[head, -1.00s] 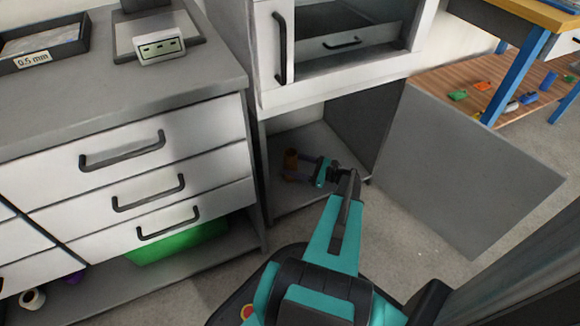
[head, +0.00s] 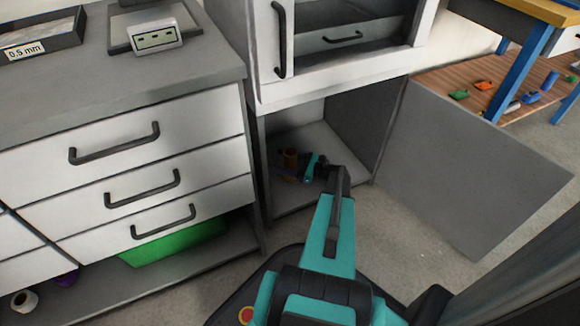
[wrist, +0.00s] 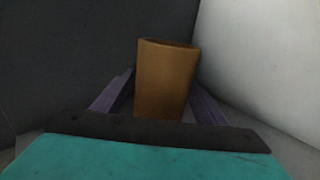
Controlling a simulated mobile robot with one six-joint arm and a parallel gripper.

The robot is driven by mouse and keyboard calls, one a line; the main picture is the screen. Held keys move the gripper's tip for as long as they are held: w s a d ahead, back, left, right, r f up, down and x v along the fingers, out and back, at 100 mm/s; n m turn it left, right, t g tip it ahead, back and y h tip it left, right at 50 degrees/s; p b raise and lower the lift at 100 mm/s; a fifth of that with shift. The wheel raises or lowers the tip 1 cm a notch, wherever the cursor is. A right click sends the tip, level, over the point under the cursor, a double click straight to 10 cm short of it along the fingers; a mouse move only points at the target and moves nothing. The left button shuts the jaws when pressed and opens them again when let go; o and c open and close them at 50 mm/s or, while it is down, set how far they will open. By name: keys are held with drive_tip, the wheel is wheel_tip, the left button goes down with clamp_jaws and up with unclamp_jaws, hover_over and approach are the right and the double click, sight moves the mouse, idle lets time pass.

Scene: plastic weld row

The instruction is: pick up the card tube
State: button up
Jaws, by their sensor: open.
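The card tube (wrist: 165,80) is a brown, upright, hollow cylinder. In the wrist view it stands between the two purple fingers of my gripper (wrist: 163,98), which are apart on either side of it. Its lower part is hidden behind the dark edge of my gripper. In the head view the tube (head: 290,159) stands inside the low open cabinet, near its left wall. My gripper (head: 289,172) reaches into the cabinet there, small and partly in shadow. I cannot tell whether a finger touches the tube.
The cabinet floor (head: 305,196) is close below, with a dark wall beside it. The open cabinet door (head: 470,170) stands out to the right. A drawer unit (head: 130,150) stands on the left, with a green bin (head: 175,243) under it.

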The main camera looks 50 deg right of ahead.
drive_tip(key=shift+c, duration=0.5)
drive_tip(key=c, duration=1)
drive_tip(key=shift+r, duration=0.15)
drive_tip(key=shift+c, duration=0.2)
wheel_tip(320, 180, up, 10)
drive_tip(key=p, duration=0.4)
drive_tip(key=shift+p, duration=0.35)
